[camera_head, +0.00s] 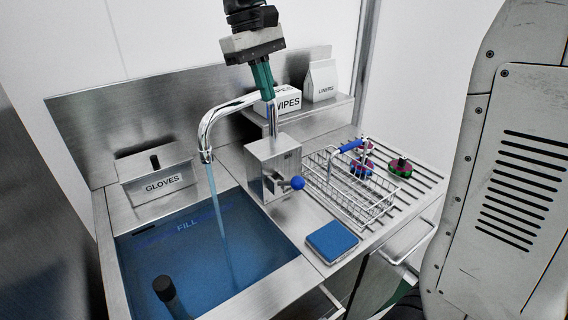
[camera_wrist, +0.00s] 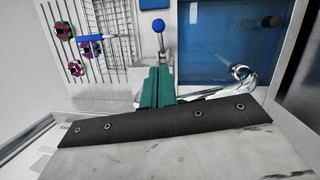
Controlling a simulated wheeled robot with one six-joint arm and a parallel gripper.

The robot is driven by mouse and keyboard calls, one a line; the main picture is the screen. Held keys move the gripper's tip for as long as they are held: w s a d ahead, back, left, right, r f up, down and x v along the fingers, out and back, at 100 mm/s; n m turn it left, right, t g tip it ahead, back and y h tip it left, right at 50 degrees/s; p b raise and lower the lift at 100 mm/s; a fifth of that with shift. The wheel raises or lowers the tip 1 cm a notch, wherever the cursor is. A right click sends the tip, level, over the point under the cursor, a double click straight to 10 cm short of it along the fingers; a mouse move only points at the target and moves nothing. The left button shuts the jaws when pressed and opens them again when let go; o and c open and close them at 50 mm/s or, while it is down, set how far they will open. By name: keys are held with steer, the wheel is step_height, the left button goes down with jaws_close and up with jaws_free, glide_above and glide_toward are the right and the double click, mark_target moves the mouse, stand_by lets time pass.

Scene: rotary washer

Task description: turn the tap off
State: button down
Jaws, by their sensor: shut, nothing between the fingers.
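The tap's chrome spout (camera_head: 228,104) arches over the sink, and a stream of water (camera_head: 215,200) runs from it into the blue water. The tap stands on a steel box (camera_head: 272,168), with a lever ending in a blue ball (camera_head: 297,183) on its front right. The blue ball also shows in the wrist view (camera_wrist: 158,25), beyond the fingertips. My gripper (camera_head: 268,92) has green fingers, shut and empty, above the steel box beside the top of the spout. The fingers (camera_wrist: 158,72) hide part of the tap in the wrist view.
A wire basket (camera_head: 365,192) with a blue handle stands right of the tap on the ribbed drainer, near red, green and blue round parts (camera_head: 400,166). A blue pad (camera_head: 332,241) lies in front.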

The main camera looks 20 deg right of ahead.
mark_target(291, 183)
steer(key=x, duration=1.7)
steer(key=shift+f, duration=0.3)
steer(key=shift+s, duration=0.15)
steer(key=shift+a, duration=0.15)
